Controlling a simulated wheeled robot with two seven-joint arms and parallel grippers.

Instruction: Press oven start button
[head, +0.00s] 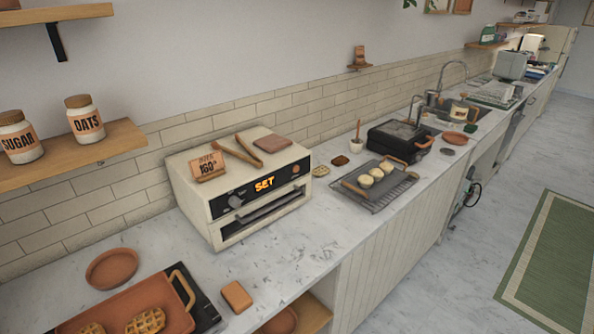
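The cream countertop oven (195,205) stands on the marble counter against the tiled wall, in the middle left of the head view. Its dark front panel has a lit orange display (265,184) reading "SET". A round dark knob (235,201) is left of the display. A small round control (296,169) is at the right end of the panel. I cannot tell for sure which control is the start button. The oven door with its dark handle (268,208) looks closed. Neither of my grippers shows in the head view.
A sign reading 160, wooden tongs (248,150) and a brown cloth (273,144) lie on the oven. A tray of waffles (118,318) is at front left. Counter (310,235) before the oven is mostly clear.

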